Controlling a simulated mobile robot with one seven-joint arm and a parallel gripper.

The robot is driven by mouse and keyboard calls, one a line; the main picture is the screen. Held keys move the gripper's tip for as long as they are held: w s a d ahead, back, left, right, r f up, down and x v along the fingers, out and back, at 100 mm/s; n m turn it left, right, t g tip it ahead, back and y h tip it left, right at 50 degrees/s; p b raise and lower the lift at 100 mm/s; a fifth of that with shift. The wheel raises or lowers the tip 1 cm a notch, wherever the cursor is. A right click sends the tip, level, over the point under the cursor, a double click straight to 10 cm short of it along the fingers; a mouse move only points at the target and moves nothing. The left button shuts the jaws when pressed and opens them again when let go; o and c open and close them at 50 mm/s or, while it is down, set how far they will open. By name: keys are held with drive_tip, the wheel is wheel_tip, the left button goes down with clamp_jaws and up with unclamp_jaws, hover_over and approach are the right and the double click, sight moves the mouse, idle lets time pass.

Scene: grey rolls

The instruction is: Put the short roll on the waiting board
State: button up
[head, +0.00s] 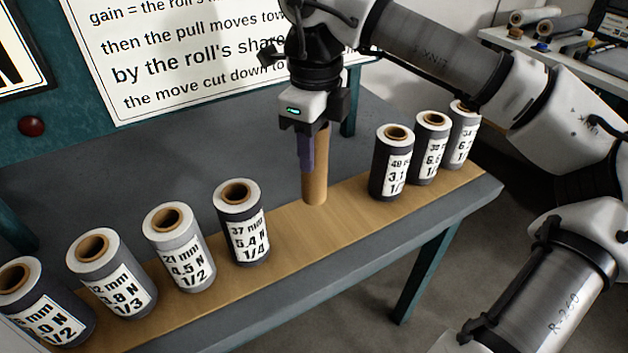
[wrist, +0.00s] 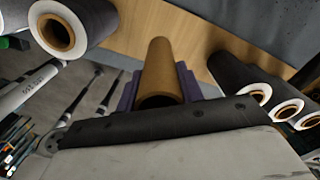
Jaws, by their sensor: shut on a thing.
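My gripper (head: 308,152) is shut on a bare brown cardboard tube (head: 316,182), which hangs upright between its purple fingers. The tube's open end faces the camera in the wrist view (wrist: 160,75). Its lower end is over the long wooden board (head: 290,228), in the gap between two groups of grey rolls; I cannot tell whether it touches the board. Left of it stand several labelled rolls, the nearest a dark one (head: 242,222) marked 37 mm. Right of it stand three more, the nearest a dark roll (head: 392,163). I cannot tell which thing is the short roll.
The board lies along a grey table (head: 110,190). A large text panel (head: 180,50) stands behind, with a red button (head: 31,126) to its left. A white side bench (head: 560,60) at the back right holds loose rolls and tools. Bare board shows around the tube.

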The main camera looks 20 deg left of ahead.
sight(315, 181)
drive_tip(key=shift+f, duration=3.5)
drive_tip(key=shift+f, duration=0.15)
drive_tip(key=o, duration=1)
drive_tip(key=shift+o, duration=0.2)
wheel_tip(315, 181, up, 12)
drive_tip(key=shift+r, duration=0.2)
